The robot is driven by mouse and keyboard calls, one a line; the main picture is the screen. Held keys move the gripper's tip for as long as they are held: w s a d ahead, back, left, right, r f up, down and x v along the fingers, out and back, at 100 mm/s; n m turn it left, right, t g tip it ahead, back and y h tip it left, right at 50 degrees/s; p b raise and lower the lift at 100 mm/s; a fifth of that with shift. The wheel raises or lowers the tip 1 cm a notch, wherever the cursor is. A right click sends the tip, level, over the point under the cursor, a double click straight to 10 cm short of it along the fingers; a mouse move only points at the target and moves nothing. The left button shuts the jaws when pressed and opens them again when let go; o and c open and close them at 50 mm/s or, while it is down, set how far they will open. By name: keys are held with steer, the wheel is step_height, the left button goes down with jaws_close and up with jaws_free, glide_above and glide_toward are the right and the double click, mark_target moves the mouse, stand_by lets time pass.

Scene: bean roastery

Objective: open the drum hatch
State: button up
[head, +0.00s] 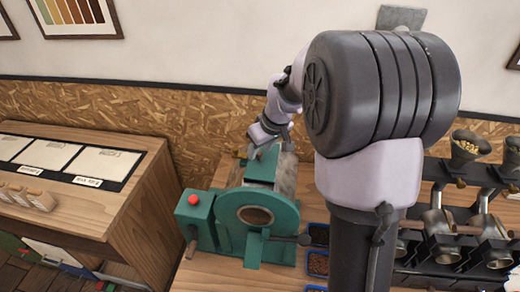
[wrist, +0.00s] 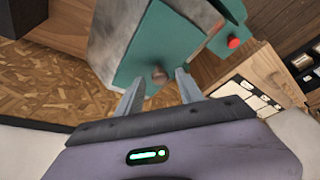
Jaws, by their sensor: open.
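The drum roaster (head: 229,207) is a teal machine with a grey metal drum (head: 287,178) on the wooden counter, partly hidden by my arm. In the wrist view, a teal panel (wrist: 150,45), which looks like the drum hatch, sits against the grey drum. It carries a small brown knob (wrist: 158,76). My gripper (wrist: 160,77) is open, with its two fingers apart on either side of the knob in the picture; I cannot tell whether they touch it. In the head view my gripper (head: 252,150) is at the drum's far end.
A red button (head: 193,199) tops a teal box at the roaster's left. A wooden cabinet (head: 120,205) stands to the left. Small blue trays of beans (head: 318,262) lie right of the roaster. Metal grinders (head: 440,225) stand farther right. A wall closes off the back.

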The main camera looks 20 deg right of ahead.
steer(key=shift+f, duration=0.1)
jaws_close()
stand_by(1.4)
